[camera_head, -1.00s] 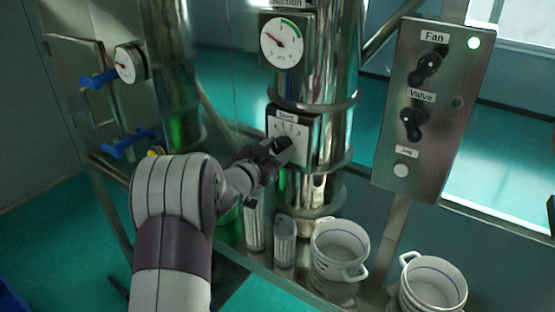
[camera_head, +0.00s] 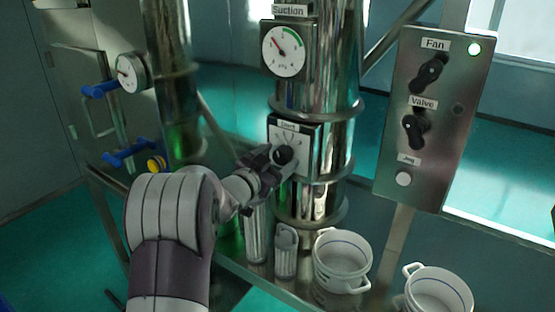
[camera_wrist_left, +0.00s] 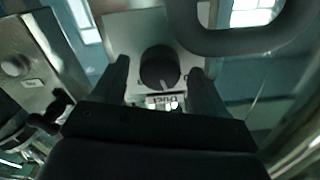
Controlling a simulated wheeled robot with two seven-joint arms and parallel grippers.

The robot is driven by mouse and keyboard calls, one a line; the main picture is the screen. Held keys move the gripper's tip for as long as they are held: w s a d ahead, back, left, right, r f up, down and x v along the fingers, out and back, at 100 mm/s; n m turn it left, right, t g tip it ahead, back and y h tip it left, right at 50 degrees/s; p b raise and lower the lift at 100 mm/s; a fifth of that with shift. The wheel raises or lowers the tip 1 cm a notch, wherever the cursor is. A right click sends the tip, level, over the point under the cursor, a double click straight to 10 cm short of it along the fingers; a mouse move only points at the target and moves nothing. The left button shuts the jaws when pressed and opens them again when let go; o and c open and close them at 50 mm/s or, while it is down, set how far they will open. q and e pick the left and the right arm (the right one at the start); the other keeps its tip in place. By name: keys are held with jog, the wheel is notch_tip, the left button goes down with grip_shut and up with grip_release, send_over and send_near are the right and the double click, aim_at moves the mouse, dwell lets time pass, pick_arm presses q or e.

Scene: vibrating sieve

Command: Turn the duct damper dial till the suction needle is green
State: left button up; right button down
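The duct damper dial (camera_head: 284,155) is a round black knob on a white plate on the steel duct. The suction gauge (camera_head: 284,50) sits above it; its red needle points up and left, outside the green arc at the upper right. My left gripper (camera_head: 272,158) is at the dial. In the left wrist view, the open fingers (camera_wrist_left: 160,80) stand on either side of the dial (camera_wrist_left: 159,67), with narrow gaps visible. The dial's light mark points down in that view. My right gripper is not in view.
A steel panel (camera_head: 453,140) with Fan and Valve knobs and a lit green lamp stands to the right. White pots (camera_head: 342,262) stand below the duct. A second gauge (camera_head: 131,72) and blue handles (camera_head: 100,90) are at the left.

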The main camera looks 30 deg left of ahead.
pick_arm(q)
jog(key=shift+s, duration=0.2)
jog(key=s+b, duration=0.3)
jog(key=s, duration=0.9)
jog(key=shift+s+a, duration=0.2)
jog(key=shift+a, duration=0.25)
